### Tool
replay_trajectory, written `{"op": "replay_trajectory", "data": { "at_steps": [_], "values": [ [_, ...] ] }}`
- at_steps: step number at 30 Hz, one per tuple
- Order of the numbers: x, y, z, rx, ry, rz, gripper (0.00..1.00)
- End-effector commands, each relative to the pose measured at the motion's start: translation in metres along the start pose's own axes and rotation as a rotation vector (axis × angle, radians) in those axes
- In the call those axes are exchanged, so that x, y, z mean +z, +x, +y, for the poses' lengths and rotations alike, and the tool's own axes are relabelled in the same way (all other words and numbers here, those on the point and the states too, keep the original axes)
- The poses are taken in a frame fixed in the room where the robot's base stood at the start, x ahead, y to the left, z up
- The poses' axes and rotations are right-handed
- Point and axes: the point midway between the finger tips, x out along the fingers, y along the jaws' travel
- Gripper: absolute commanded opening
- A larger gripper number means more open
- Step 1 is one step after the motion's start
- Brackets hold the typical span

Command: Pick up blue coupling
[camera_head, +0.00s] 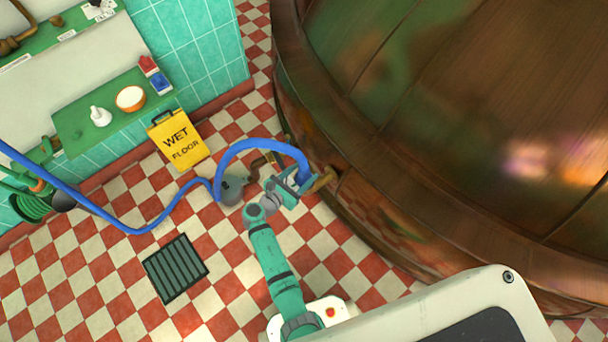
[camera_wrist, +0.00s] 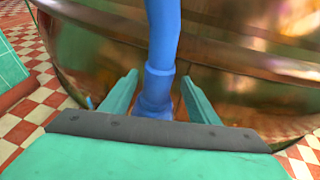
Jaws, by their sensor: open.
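The blue coupling (camera_wrist: 156,92) is at the end of a blue hose (camera_head: 240,146), close against the copper kettle (camera_head: 400,170). In the wrist view it stands between the two green fingers of my gripper (camera_wrist: 160,78), with a gap on each side at the tips. My gripper (camera_head: 292,186) is open, and the fingers straddle the coupling without visibly closing on it. In the head view the coupling (camera_head: 304,174) is partly hidden by my gripper beside a brass pipe (camera_head: 325,180). The palm hides the coupling's lower end in the wrist view.
The hose runs left across the checkered floor. A yellow wet-floor sign (camera_head: 176,140), a floor drain (camera_head: 175,269) and a grey round object (camera_head: 232,189) are nearby. A green shelf (camera_head: 82,126) holds a bowl and small items. The kettle wall blocks the right side.

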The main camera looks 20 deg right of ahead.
Motion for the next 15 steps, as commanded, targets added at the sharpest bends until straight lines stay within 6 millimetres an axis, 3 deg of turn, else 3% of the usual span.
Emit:
{"op": "replay_trajectory", "data": {
  "at_steps": [9, 15],
  "values": [
    [0.004, 0.041, 0.002, -0.001, 0.001, -0.001, 0.55],
    [0.004, 0.046, 0.002, 0.002, 0.0, -0.001, 0.55]
  ]
}}
